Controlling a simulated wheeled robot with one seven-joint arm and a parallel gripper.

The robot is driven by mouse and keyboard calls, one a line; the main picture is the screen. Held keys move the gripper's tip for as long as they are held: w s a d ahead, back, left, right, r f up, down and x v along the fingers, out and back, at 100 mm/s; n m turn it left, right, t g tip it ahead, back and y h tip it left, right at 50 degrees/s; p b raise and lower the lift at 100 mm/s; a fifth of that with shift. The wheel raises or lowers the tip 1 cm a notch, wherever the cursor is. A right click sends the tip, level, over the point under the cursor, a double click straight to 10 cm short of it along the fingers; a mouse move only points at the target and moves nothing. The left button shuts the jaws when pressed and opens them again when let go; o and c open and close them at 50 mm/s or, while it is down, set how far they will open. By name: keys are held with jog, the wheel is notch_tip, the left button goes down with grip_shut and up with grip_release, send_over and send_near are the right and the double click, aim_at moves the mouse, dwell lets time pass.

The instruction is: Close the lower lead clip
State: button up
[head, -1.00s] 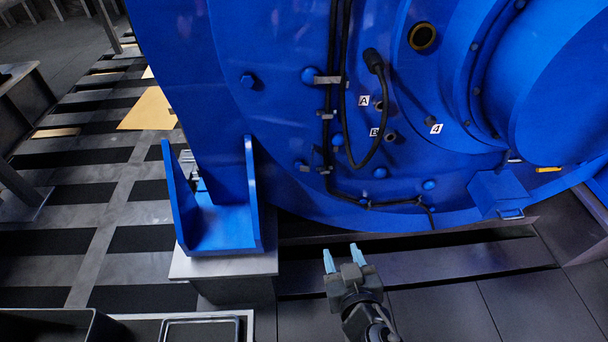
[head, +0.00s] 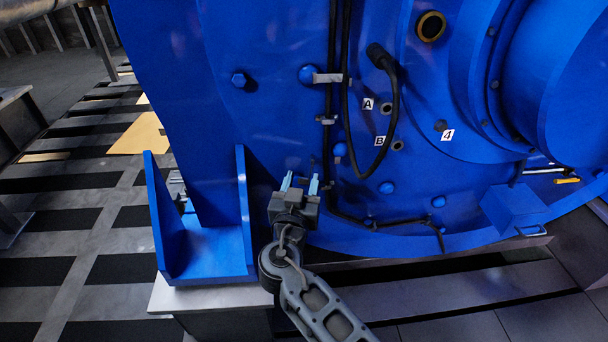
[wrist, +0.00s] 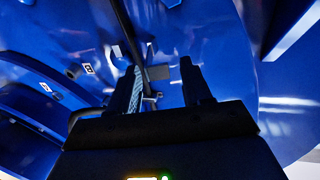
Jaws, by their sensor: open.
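My gripper (head: 300,182) is open, its light-blue fingertips raised in front of the blue motor face, just left of the black lead (head: 329,150). In the head view it covers most of the area of the lower lead clip; only a small bit of metal shows right of the fingertips, so its state cannot be told. In the wrist view the dark fingers (wrist: 160,82) are apart. Between them are the lead, a grey plate (wrist: 159,73) and a small metal piece (wrist: 151,98), probably the lower clip. I see no contact.
Higher on the lead are a long metal clip (head: 328,78) and a smaller clip (head: 327,120). A looped black cable (head: 392,110) hangs near labels A and B. A blue bracket (head: 243,215) stands close on the left, and blue bolt heads dot the motor face.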

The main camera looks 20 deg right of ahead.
aim_at(302, 180)
jog(key=shift+x, duration=1.6)
grip_shut()
